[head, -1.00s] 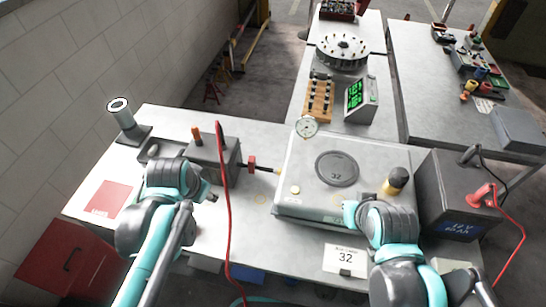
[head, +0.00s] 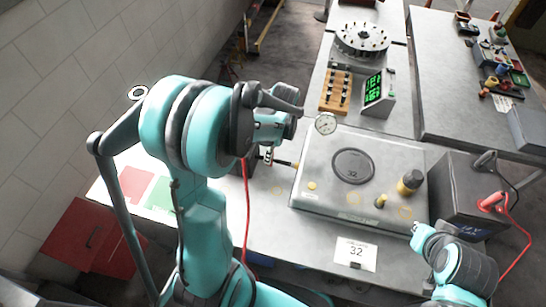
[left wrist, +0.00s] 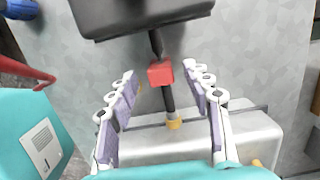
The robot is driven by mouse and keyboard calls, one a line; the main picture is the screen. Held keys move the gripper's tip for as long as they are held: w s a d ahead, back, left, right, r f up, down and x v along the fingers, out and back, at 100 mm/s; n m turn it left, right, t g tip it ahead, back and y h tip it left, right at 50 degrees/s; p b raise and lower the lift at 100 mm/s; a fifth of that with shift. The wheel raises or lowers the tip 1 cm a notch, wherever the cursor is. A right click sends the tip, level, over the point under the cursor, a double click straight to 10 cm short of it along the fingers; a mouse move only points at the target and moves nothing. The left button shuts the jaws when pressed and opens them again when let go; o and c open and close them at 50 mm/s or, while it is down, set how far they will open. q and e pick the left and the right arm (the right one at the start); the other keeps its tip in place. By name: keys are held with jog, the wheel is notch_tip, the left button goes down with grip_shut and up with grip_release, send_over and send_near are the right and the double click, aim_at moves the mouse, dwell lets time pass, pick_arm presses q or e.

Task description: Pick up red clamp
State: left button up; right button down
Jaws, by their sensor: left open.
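A small red block (left wrist: 160,74) sits on a dark rod (left wrist: 168,103) in the left wrist view. It may be the red clamp. My left gripper (left wrist: 162,78) is open, with one finger on each side of the block and a gap on both sides. In the head view my left wrist (head: 270,125) hangs over this spot and mostly hides the block. Another red clamp (head: 490,202), with a red cable, is on the dark battery box (head: 465,190) at the right. My right arm's end (head: 424,238) is near the front right; its fingers are not clear.
A dark box (left wrist: 140,15) lies beyond the block and a silver housing (left wrist: 200,145) on the near side. A red cable (head: 247,215) hangs close to my left arm.

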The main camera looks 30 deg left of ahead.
pick_arm(q)
notch_tip(320, 180, down, 4)
jog(key=shift+a+f+b, duration=0.15)
jog(key=shift+b, duration=0.35)
grip_shut()
